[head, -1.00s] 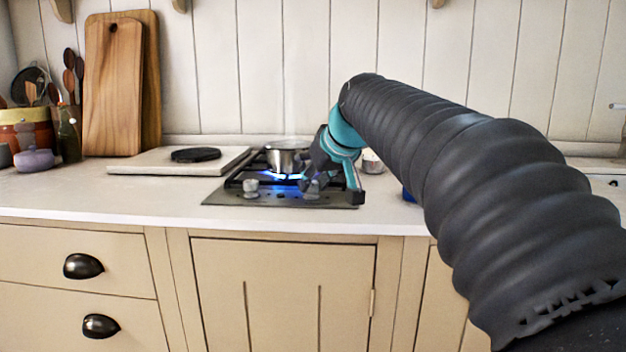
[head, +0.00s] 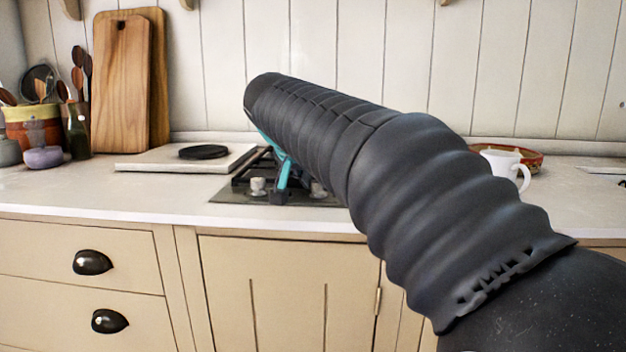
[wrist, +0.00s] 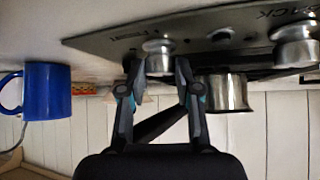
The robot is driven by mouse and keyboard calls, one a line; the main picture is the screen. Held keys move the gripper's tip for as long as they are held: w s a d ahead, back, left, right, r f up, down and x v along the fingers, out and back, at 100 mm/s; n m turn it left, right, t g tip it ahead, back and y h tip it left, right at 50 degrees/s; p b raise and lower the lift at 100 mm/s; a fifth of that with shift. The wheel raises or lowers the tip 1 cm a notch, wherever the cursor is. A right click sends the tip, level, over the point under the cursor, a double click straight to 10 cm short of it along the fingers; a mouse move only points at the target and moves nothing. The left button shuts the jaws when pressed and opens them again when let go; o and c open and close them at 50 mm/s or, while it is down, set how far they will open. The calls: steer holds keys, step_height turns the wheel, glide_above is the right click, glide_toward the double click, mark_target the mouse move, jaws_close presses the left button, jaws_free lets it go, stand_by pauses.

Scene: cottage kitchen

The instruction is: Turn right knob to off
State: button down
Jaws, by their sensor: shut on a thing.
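The right knob (wrist: 158,46) is a metal knob on the dark stove panel (wrist: 110,38). The wrist view is upside down, so this knob shows left of the other one. My gripper (wrist: 157,66) is shut on it, with one finger on each side. The left knob (wrist: 297,42) stands apart at the picture's right; it also shows in the head view (head: 258,186). A metal pot (wrist: 229,93) is behind the panel in the wrist view.
A blue mug (wrist: 46,91) stands beside the stove in the wrist view. In the head view, a white slab (head: 140,162) with a black disc (head: 204,152) lies left of the stove. A white mug (head: 503,168) and a red-rimmed bowl (head: 533,158) stand at the right.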

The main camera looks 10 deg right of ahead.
steer(key=m, duration=0.1)
steer(key=m+g+h, duration=0.2)
steer(key=shift+w+a+m+p, duration=0.25)
steer(key=shift+w+m+p, duration=0.05)
steer(key=shift+w+a+m+g+h, duration=0.15)
steer(key=shift+m+g+h, duration=0.55)
steer(key=shift+m+g, duration=0.8)
steer(key=shift+m, duration=0.5)
steer(key=c, duration=0.8)
jaws_free()
steer(key=shift+f, duration=0.1)
steer(key=shift+v, duration=3.75)
